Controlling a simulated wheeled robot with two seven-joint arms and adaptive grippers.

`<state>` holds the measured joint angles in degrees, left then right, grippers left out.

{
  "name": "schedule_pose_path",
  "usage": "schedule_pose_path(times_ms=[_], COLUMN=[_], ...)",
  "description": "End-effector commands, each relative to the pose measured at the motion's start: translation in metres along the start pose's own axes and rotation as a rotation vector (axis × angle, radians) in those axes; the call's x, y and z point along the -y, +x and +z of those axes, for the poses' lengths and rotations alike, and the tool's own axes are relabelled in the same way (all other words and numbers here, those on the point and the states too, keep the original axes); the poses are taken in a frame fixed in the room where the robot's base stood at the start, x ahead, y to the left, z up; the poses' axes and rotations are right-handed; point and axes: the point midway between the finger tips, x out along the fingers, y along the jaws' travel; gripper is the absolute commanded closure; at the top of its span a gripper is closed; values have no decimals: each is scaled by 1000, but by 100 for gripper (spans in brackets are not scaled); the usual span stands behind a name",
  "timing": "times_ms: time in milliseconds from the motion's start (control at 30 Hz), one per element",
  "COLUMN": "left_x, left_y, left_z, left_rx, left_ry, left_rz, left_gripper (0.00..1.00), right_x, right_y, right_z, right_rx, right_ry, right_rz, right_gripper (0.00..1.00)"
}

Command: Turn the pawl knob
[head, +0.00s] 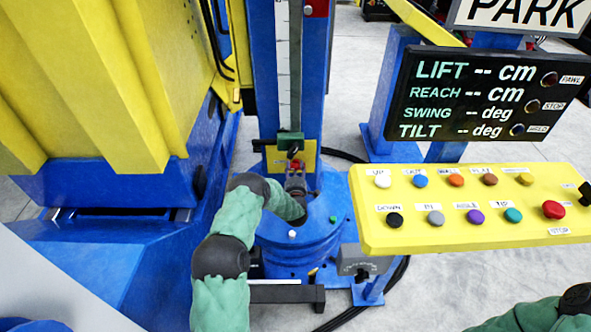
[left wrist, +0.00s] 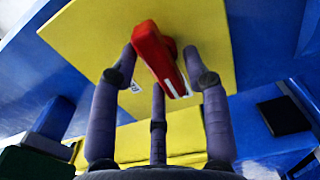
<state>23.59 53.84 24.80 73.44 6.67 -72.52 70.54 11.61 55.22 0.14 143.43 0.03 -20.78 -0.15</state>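The pawl knob (left wrist: 160,60) is a red bar-shaped handle on a yellow plate (left wrist: 95,28). In the left wrist view it slants from upper left to lower right, with a white mark near its lower end. In the head view the knob (head: 295,167) shows small and red at the foot of the blue column. My left gripper (head: 295,187) is right in front of it. In the wrist view the gripper (left wrist: 160,75) has its fingers spread, one each side of the knob and one below. Finger contact cannot be told. My right gripper is out of view.
A yellow button panel (head: 450,238) stands at the right, below a black display (head: 480,95) showing dashes. A large yellow and blue machine body (head: 95,90) fills the left. The round blue base (head: 300,258) lies under my left arm. A black cable crosses the floor.

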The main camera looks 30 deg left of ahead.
Motion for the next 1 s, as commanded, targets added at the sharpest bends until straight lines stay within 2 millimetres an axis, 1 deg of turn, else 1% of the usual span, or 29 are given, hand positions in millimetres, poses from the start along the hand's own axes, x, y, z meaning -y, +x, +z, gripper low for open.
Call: schedule_pose_path(times_ms=[333, 467, 567, 800, 1000], left_x=[0, -1, -1, 0, 0], left_y=[-1, -12, -27, -76, -106], left_z=[1, 1, 1, 1, 0], left_rx=[2, 2, 3, 3, 1], left_ry=[2, 2, 2, 2, 2], left_rz=[0, 1, 0, -2, -1], left_gripper=[46, 46, 46, 46, 46], right_x=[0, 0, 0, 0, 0], right_y=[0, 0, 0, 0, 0], right_z=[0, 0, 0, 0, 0], right_rx=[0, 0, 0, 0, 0], right_ry=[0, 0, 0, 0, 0], right_rz=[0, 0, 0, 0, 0], right_gripper=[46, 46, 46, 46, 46])
